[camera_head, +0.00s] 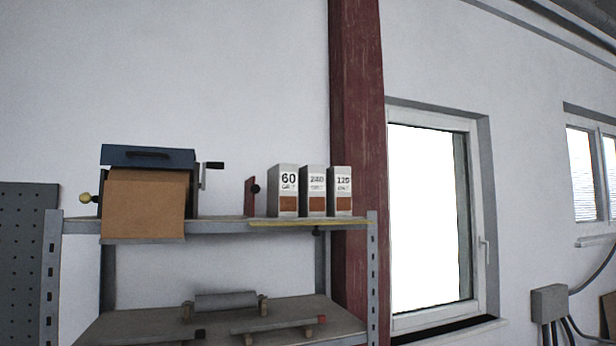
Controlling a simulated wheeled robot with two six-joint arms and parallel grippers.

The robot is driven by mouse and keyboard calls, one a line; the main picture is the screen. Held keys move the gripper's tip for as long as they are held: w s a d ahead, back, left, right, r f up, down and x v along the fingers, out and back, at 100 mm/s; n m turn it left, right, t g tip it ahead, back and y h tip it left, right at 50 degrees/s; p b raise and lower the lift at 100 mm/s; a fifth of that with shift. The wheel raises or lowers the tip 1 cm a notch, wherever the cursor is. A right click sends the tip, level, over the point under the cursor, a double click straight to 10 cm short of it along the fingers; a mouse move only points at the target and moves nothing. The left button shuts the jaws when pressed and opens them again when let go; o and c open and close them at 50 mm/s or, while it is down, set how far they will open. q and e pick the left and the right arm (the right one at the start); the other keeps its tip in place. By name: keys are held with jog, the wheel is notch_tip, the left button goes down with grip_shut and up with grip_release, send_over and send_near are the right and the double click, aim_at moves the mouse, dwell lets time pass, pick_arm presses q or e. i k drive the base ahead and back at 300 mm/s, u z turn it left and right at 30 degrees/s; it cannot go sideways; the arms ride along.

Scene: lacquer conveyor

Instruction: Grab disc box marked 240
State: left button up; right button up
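The disc box marked 240 (313,191) stands upright on the upper shelf board, in the middle of a row of three pale boxes with brown lower panels. The box marked 60 (286,191) is on its left and the box marked 120 (340,191) is on its right, both close beside it. Neither of my grippers shows in the head view.
The boxes stand near the right end of a grey metal shelf unit (372,262). A dispenser with brown paper (144,204) and a crank is at left. A small red bracket (250,196) stands left of the boxes. A roller (225,301) lies on the lower shelf.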

aim_at(312, 184)
jog(key=k, duration=0.55)
jog(key=u, duration=0.7)
jog(key=i, duration=1.5)
jog(key=z, duration=0.85)
jog(key=i, duration=0.65)
jog(key=z, duration=0.75)
